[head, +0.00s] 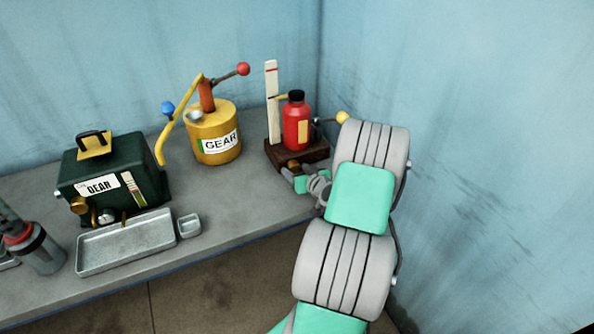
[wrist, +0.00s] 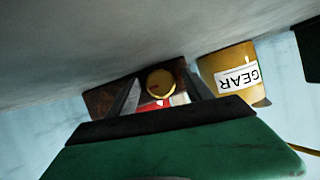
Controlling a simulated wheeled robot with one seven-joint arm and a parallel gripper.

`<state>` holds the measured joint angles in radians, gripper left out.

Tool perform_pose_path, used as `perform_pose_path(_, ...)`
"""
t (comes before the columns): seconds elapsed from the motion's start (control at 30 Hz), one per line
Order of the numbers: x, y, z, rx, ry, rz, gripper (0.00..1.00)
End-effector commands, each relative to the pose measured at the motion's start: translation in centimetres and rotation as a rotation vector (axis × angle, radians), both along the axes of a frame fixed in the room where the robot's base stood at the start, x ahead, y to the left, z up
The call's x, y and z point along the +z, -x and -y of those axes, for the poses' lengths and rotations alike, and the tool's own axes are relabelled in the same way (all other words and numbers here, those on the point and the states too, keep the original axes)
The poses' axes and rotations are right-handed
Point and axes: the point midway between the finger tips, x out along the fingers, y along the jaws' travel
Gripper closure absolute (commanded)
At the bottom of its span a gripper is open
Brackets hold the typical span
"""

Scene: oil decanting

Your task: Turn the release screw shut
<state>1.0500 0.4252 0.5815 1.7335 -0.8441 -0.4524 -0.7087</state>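The release screw appears as a round brass knob (wrist: 161,83) on the front of a dark brown base (wrist: 105,98). In the head view the brass knob (head: 293,166) is small, low on the base (head: 316,153) and close to my gripper. My gripper (head: 294,178) is at the front of the base, partly hidden by my arm. In the wrist view my gripper (wrist: 160,82) is open, with one dark finger on each side of the knob. Gaps show between the knob and both fingers. The knob's depth between the fingertips is hard to tell.
The base carries a red bottle (head: 297,128), a white post (head: 271,100) and a lever with a yellow ball (head: 342,118). Left of it stand a yellow GEAR pump can (head: 214,150), a green GEAR box (head: 112,170), a metal tray (head: 128,245) and a small dish (head: 189,226).

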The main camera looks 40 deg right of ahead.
Motion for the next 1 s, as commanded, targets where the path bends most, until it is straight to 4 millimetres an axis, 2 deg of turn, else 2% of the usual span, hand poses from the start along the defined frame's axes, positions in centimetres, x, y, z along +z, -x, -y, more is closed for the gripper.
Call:
perform_pose_path(0.07, -0.01, 0.01, 0.00, 0.000, 0.000, 0.000, 0.49)
perform_pose_path(0.7, 0.00, 0.04, -0.01, 0.000, 0.000, -0.001, 1.00)
perform_pose_path(0.87, -0.38, 0.01, -0.08, 0.001, 0.034, -0.012, 1.00)
perform_pose_path(1.0, -0.62, -0.06, -0.14, 0.002, 0.153, -0.044, 1.00)
